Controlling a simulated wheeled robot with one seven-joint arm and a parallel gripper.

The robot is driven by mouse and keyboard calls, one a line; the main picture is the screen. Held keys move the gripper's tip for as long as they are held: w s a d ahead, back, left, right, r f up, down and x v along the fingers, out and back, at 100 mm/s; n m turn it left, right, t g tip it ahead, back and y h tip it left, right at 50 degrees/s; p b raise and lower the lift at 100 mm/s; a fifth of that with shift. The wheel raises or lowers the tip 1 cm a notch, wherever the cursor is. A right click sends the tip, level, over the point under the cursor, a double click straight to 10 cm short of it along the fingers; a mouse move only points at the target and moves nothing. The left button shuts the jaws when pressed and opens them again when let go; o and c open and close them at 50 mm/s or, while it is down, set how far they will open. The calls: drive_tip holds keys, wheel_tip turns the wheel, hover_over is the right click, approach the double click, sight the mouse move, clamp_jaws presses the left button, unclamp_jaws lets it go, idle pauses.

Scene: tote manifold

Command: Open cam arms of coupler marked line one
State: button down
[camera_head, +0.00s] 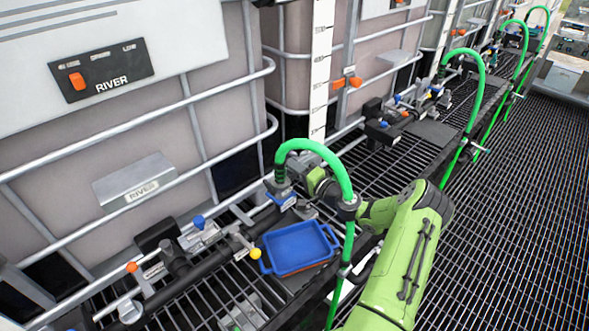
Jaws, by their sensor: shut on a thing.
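A green hose (318,149) arches down into a grey coupler (281,181) at the end of the black manifold pipe, at the picture's middle. A small blue tag sits just below the coupler; its lettering is too small to read. My gripper (299,182) is at the coupler's right side, partly hidden by the hose and my green wrist. It is shut on a part at the coupler's side, which seems to be a cam arm. The fingertips and the cam arms are too small to tell apart, and I cannot tell how far the arms are turned.
A blue tray (297,247) lies below the coupler on the grating. Valves with blue, yellow and orange knobs line the pipe (215,255) at left. Caged totes, one marked RIVER (112,86), stand behind. More green hoses (480,75) rise at right. The grated floor (520,220) at right is clear.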

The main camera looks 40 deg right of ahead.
idle(0.3)
drive_tip(key=c, duration=1.5)
unclamp_jaws()
drive_tip(key=shift+o, duration=0.2)
drive_tip(key=s+d+b, duration=0.1)
drive_tip(key=s+d, duration=0.1)
drive_tip(key=s, duration=1.3)
drive_tip(key=shift+s, duration=0.35)
drive_tip(key=shift+d, duration=0.1)
